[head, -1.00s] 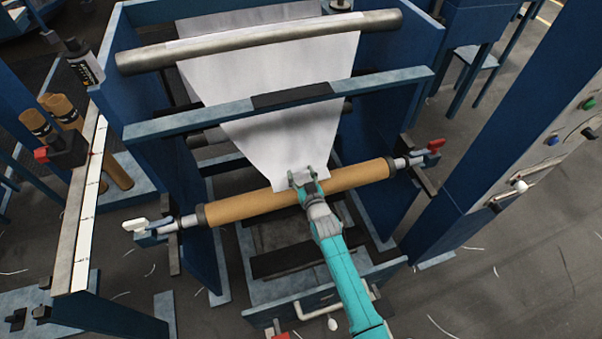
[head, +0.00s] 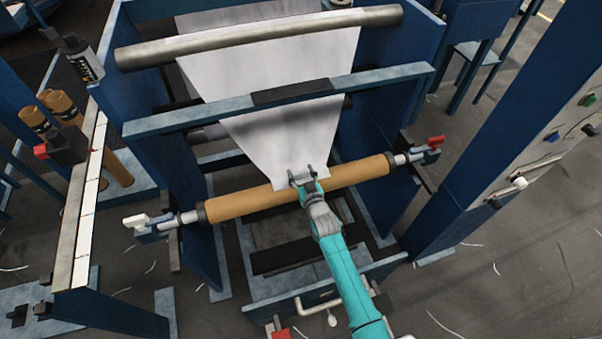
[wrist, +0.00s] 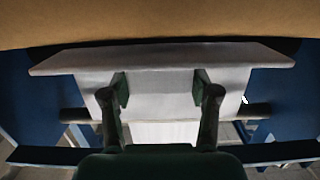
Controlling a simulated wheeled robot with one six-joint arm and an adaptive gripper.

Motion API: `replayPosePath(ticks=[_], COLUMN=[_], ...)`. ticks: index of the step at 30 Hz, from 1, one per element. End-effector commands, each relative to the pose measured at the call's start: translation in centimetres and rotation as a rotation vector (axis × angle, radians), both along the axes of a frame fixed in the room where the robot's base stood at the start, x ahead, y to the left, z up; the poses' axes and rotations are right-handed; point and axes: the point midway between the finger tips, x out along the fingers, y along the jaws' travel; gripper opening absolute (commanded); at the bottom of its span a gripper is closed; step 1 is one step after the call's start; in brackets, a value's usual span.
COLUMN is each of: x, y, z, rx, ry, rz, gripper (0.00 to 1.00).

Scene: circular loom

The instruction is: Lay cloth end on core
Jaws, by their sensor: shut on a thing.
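The white cloth (head: 285,130) comes down from the metal roller, passes behind the blue crossbar and narrows to its end at the core. The brown core (head: 250,203) lies across the front of the loom between two end holders. My gripper (head: 304,180) is shut on the cloth end, at about the middle of the core. In the wrist view my gripper (wrist: 161,92) has its fingers on the cloth (wrist: 180,57), whose edge spreads wide beside the core (wrist: 160,22). I cannot tell whether the cloth touches the core.
A blue crossbar (head: 200,115) spans the frame above the core. A white-handled holder (head: 137,222) is at the core's left end and a red-handled one (head: 435,143) at its right. Spare brown cores (head: 65,108) stand at left. A control panel (head: 560,135) stands at right.

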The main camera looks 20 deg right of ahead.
Motion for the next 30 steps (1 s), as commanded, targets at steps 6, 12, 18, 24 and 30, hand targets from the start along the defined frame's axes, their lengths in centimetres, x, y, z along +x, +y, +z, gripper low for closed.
replayPosePath(ticks=[6,12,18,24,30], x=[0.0,0.0,0.0,-0.4,-2.9], y=[0.0,0.0,0.0,0.0,0.0], z=[-0.2,-0.3,-0.3,-0.4,-0.1], rx=[0.0,0.0,0.0,0.0,0.0], ry=[0.0,0.0,0.0,0.001,0.002], rz=[0.0,0.0,0.0,0.0,0.0], gripper=[0.19,0.9,0.9,0.9,0.9])
